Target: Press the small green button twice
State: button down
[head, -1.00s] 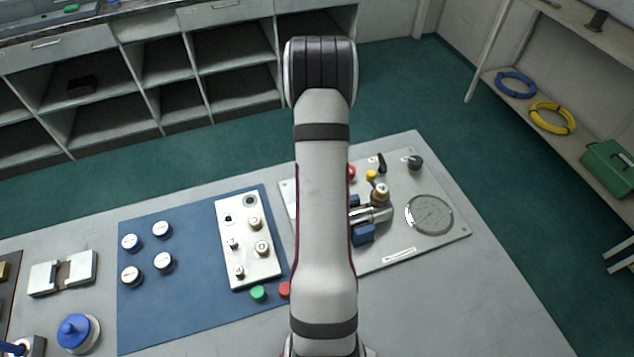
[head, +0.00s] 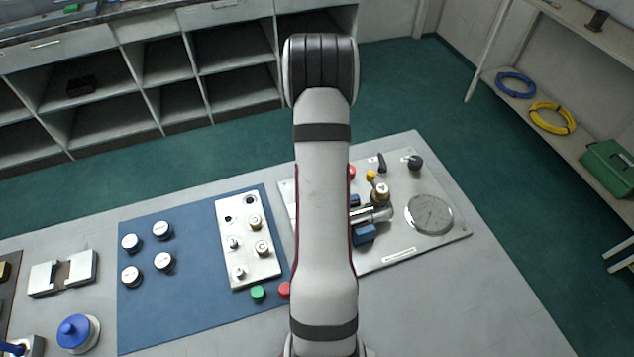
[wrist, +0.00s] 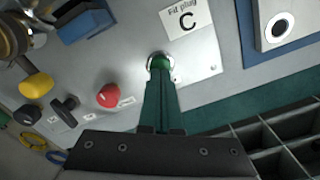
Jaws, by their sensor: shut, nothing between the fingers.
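The small green button (wrist: 159,62) sits in a silver ring on the grey panel, in the upper middle of the wrist view. My gripper (wrist: 161,78) is shut and empty, with its dark green fingers pointing at the button. The fingertips overlap the button's near side and hide part of it. I cannot tell whether they touch it or stop just short. In the head view my arm covers this part of the panel, so neither the small button nor my gripper shows there.
A red button (wrist: 108,95), black lever (wrist: 65,105) and yellow knob (wrist: 37,85) stand left of my fingers.

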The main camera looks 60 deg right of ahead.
jog(key=shift+r, duration=2.6)
jog(key=w+a+r+n, duration=0.2)
jog(key=a+r, duration=0.2)
jog(key=a, duration=0.5)
jog(key=w+a+r+n, duration=0.15)
jog(key=a+r, duration=0.25)
jog(key=a, duration=0.5)
jog(key=w+a+r+n, duration=0.2)
jog(key=a+r, duration=0.2)
jog(key=a, duration=0.5)
jog(key=s+a+n+y, duration=0.1)
jog(key=s+a+n, duration=0.3)
jog(key=s+a, duration=0.8)
jog(key=a, duration=0.3)
jog(key=shift+y, duration=0.4)
jog(key=shift+r, duration=0.1)
